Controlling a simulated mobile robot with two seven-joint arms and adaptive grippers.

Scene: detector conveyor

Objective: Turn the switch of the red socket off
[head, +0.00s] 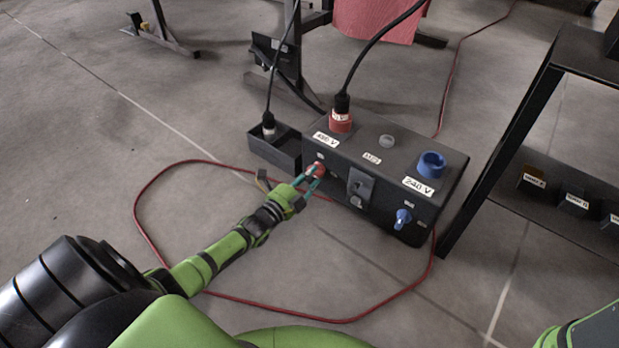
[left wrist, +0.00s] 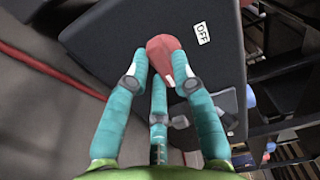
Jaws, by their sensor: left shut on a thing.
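The dark power box (head: 385,165) stands on the floor. The red socket (head: 341,120), by a label reading 480 V or similar, sits on its top left with a black cable plugged in. The red switch (head: 318,169) is on the front face below it. My left gripper (head: 312,177) is at this switch with its teal fingers closed around it. In the left wrist view the red switch (left wrist: 166,55) is between the fingers, with an OFF label (left wrist: 202,33) beside it. The switch's exact angle is hard to tell. My right gripper is not in view.
A blue socket (head: 431,165) and a blue switch (head: 403,218) are on the box's right part. A small dark bin (head: 275,150) stands at its left. A red cable (head: 140,205) loops over the floor. A dark shelf (head: 545,150) stands at the right.

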